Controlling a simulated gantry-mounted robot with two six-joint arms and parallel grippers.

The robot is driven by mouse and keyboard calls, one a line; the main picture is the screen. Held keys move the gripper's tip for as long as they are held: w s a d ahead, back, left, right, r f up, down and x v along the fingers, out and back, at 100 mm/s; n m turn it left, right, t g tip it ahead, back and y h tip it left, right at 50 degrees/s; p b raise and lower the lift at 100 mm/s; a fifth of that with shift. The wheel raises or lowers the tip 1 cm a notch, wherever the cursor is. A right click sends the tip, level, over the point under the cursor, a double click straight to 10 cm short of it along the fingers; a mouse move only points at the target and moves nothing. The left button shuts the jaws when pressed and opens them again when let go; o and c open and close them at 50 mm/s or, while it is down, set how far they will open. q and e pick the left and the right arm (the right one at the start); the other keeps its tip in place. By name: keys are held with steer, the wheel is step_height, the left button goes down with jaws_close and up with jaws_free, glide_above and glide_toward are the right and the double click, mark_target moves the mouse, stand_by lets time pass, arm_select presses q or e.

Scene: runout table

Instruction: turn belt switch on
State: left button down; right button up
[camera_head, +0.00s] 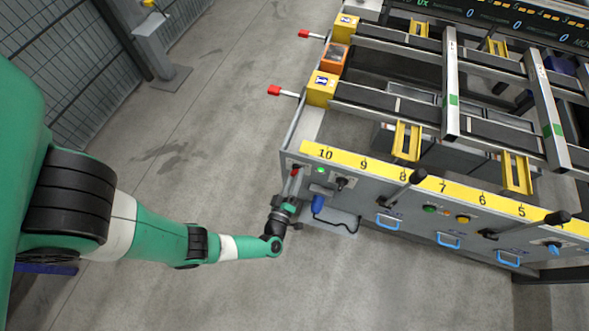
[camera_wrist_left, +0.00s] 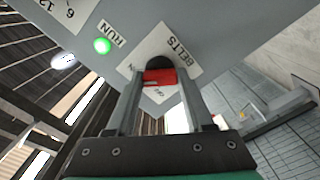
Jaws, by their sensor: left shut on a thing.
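The belt switch has a red handle (camera_head: 294,174) at the left end of the grey front panel. In the left wrist view its red handle (camera_wrist_left: 158,77) sits in front of a white label reading BELTS (camera_wrist_left: 175,42). My left gripper (camera_wrist_left: 158,85) has one finger on each side of the handle and is shut on it. In the head view the left gripper (camera_head: 287,200) reaches the panel from below. Small lettering near the handle is too small to tell the switch position. My right gripper is not in view.
A lit green RUN lamp (camera_wrist_left: 102,46) is beside the switch. A yellow scale (camera_head: 430,183) runs along the table edge. Open floor (camera_head: 200,290) lies in front.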

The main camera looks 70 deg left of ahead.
arm_select(q)
steer(key=shift+m, duration=0.7)
steer(key=shift+c, duration=1.4)
jaws_free()
steer(key=shift+d, duration=0.1)
steer(key=p+v, duration=0.1)
steer(key=v, duration=1)
steer(key=shift+s, duration=0.2)
steer(key=shift+d, duration=0.1)
